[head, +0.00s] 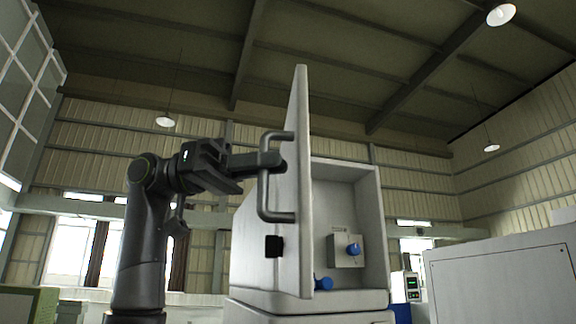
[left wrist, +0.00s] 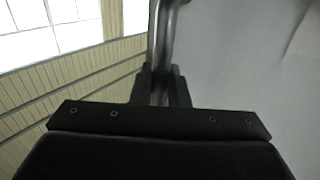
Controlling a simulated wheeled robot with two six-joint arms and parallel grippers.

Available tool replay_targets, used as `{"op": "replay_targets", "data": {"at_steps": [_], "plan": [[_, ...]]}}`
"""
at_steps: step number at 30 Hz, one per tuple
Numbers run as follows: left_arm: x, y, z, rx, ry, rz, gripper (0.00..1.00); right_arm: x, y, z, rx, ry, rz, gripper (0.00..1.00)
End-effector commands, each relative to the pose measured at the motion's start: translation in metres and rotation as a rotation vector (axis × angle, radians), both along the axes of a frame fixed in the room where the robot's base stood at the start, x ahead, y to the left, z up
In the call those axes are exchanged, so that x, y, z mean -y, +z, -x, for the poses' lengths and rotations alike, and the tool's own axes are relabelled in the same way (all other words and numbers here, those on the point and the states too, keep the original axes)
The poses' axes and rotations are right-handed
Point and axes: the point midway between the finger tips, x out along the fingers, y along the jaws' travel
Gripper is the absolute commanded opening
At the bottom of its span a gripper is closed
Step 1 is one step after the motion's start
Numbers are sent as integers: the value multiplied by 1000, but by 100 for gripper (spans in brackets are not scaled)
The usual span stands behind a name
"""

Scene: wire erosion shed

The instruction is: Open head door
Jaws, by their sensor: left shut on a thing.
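The head door (head: 301,190) is a pale grey panel, standing open and seen nearly edge-on in the head view. The machine head (head: 346,172) behind it shows its open inside to the right, with a small box and blue knobs. The dark handle (head: 264,185) is on the door's left face. My left gripper (head: 268,160) is shut on the handle's upright bar. In the left wrist view the handle (left wrist: 163,45) runs down between the fingers (left wrist: 161,88), with the door's face (left wrist: 235,70) to the right. My right gripper is not in view.
A large pale cabinet (head: 505,285) stands at the right. A small unit with a green display (head: 412,285) is beside the machine. A green box (head: 28,303) is at the lower left. The space left of the door, around my arm, looks free.

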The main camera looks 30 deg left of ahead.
Motion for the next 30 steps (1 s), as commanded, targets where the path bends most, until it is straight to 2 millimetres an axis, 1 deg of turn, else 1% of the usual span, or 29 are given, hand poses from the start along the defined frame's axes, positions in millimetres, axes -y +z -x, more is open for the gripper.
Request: {"op": "replay_targets", "data": {"at_steps": [3,9,22,23,24,30], "plan": [[-9,0,6,-2,7,2,0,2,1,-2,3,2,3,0],[-16,0,11,-2,7,2,0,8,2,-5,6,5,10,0],[-17,0,11,-2,7,2,0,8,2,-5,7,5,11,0],[-17,0,11,-2,7,1,18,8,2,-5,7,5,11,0],[-17,0,11,-2,7,1,20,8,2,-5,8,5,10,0],[-17,0,11,-2,7,1,20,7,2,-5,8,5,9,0]]}}
